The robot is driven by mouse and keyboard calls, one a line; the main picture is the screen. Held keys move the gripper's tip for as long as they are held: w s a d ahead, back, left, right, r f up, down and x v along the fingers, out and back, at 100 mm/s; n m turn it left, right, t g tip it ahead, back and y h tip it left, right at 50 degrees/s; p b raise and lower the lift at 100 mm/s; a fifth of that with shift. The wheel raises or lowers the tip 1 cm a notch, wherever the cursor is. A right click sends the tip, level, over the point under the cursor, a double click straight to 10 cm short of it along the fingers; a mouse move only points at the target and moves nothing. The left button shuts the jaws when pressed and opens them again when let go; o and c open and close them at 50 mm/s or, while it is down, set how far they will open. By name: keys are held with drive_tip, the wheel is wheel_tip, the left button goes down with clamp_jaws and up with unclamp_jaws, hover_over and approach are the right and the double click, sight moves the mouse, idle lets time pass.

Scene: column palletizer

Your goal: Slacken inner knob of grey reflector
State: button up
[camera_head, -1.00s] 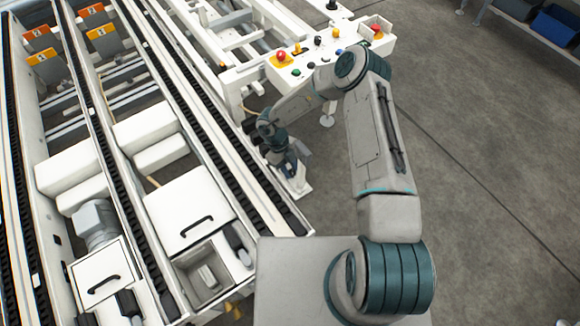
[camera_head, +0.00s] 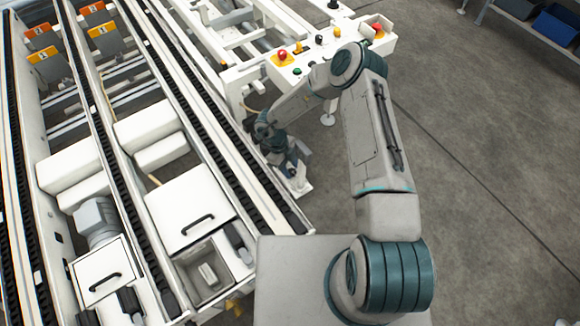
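My gripper (camera_head: 292,168) is at the low end of my arm, beside the right outer rail of the conveyor. It points down toward a small white bracket or foot (camera_head: 301,190). The gripper is small and partly hidden by my own wrist, so I cannot tell whether its fingers are open, shut or touching anything. I cannot make out the grey reflector or its inner knob. They may be hidden behind my wrist.
The conveyor's right rail (camera_head: 228,158) runs close along my wrist's left side. A white control panel (camera_head: 318,58) with coloured buttons stands behind my arm. A white lidded box (camera_head: 190,210) sits between the rails. The grey floor (camera_head: 480,170) to the right is clear.

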drive_tip(key=b+v, duration=0.1)
drive_tip(key=v, duration=1.2)
drive_tip(key=shift+a+r, duration=0.2)
drive_tip(key=shift+r, duration=0.1)
drive_tip(key=shift+w, duration=0.15)
